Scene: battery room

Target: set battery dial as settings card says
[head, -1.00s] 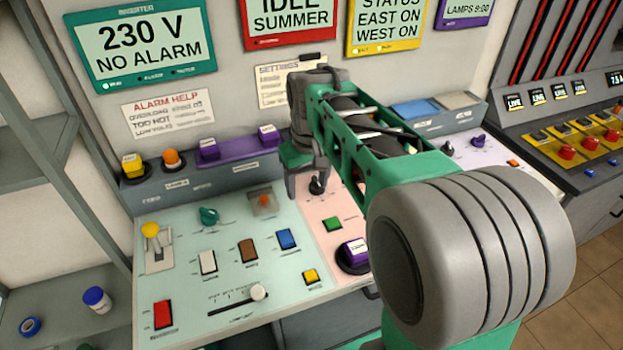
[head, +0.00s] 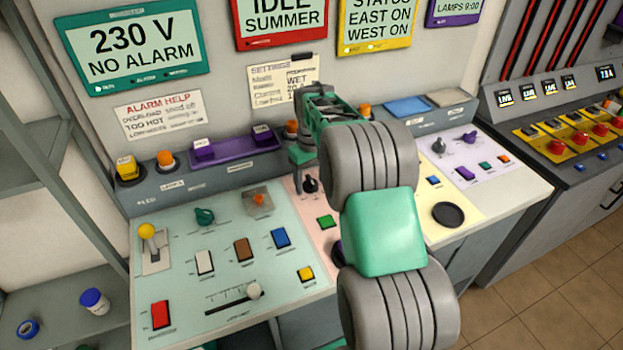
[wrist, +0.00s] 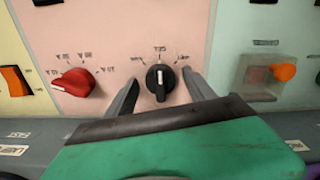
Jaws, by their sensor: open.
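A black dial (wrist: 160,84) with a white pointer line sits on the pink panel (wrist: 105,30); the line points up toward the middle label in the wrist view. The dial also shows in the head view (head: 310,184). My gripper (wrist: 161,78) is open, with one finger on each side of the dial; I cannot tell whether they touch it. A red dial (wrist: 75,82) is left of it in the wrist view. The settings card (head: 270,92) hangs on the back wall, partly hidden by my arm; "WET" is readable, smaller lines are blurred.
The green panel (head: 180,285) at left carries a lever, a slider (head: 255,290) and several buttons. An orange knob (wrist: 285,72) is right of the dial in the wrist view. A raised ledge (head: 205,178) with lamps runs behind the panels. My arm hides part of the pink panel.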

